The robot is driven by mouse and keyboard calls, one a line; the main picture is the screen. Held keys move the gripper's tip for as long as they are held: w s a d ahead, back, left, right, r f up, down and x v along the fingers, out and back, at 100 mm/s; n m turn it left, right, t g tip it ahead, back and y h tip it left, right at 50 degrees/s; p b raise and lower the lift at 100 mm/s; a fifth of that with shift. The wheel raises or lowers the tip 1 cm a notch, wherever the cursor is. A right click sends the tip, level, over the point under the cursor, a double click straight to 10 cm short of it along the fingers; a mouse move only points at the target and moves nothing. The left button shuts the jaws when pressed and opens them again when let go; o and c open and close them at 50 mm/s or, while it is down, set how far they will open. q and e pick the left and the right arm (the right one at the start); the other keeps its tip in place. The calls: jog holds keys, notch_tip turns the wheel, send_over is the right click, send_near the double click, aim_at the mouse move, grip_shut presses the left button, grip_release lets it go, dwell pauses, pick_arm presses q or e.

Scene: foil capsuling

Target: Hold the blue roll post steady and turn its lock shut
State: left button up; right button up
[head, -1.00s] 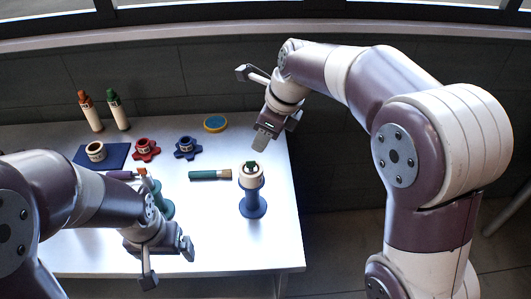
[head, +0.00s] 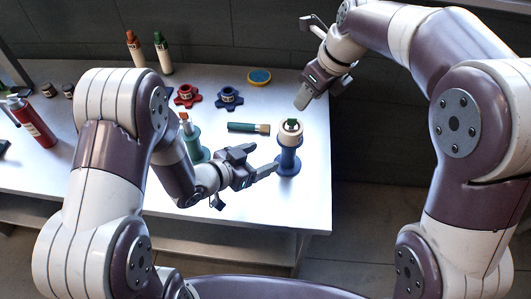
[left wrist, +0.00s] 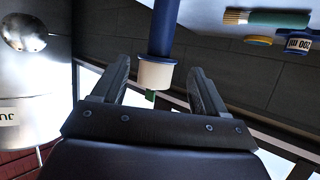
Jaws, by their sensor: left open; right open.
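The blue roll post (head: 288,160) stands upright near the table's right edge, with a cream collar (head: 290,134) on top and a small green piece (head: 291,122) in its top opening. My left gripper (head: 263,159) is open beside the post on its left. In the left wrist view, which looks upside down, the blue post (left wrist: 164,32), cream collar (left wrist: 155,74) and green piece (left wrist: 150,95) lie between the two spread fingers, with gaps on both sides. I cannot tell how deep the post sits between them. My right gripper (head: 303,60) is open and empty, above and behind the post.
A green-handled brush (head: 245,127) lies left of the post. Red (head: 187,95) and blue (head: 229,97) star-shaped pieces and a yellow-rimmed disc (head: 259,76) are behind it. A teal stand (head: 194,145) is near my left arm. Two bottles stand at the back; a red bottle (head: 35,124) is at far left.

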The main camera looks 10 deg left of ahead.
aim_at(289, 147)
pick_arm(q)
jog(key=x, duration=1.2)
jog(key=shift+w+f, duration=0.15)
grip_shut()
dwell(0.3)
